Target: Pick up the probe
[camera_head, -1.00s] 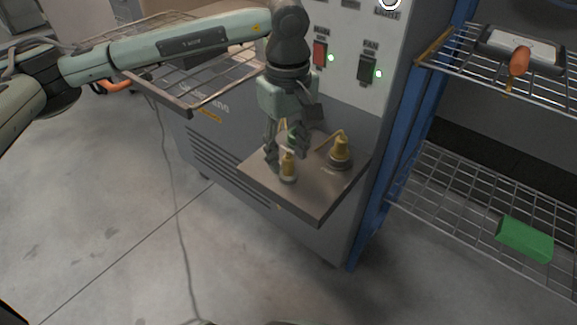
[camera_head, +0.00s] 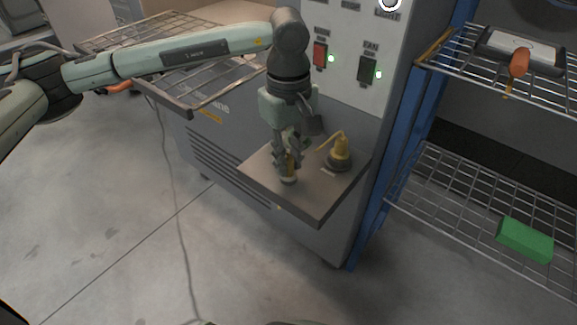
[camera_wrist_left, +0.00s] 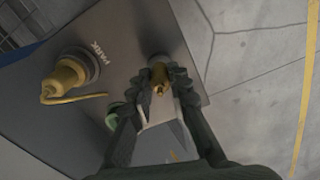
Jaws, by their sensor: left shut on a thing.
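The probe is a small brass-coloured upright piece (camera_head: 289,171) with a pale round foot, near the front of a small grey-brown shelf (camera_head: 315,208). My left gripper (camera_head: 287,160) reaches down from above, with its fingers shut around the probe's upper part. In the left wrist view the probe (camera_wrist_left: 159,76) shows between the fingertips (camera_wrist_left: 163,88), which hide part of it. Whether its foot still touches the shelf cannot be told. My right gripper is not in view.
A yellow fitting with a thin arm (camera_head: 341,150) stands on a dark round base to the right, near a "PARK" label. The grey cabinet panel (camera_head: 345,55) rises behind. A blue post (camera_head: 378,205) and wire racks with a green block (camera_head: 525,240) stand at right.

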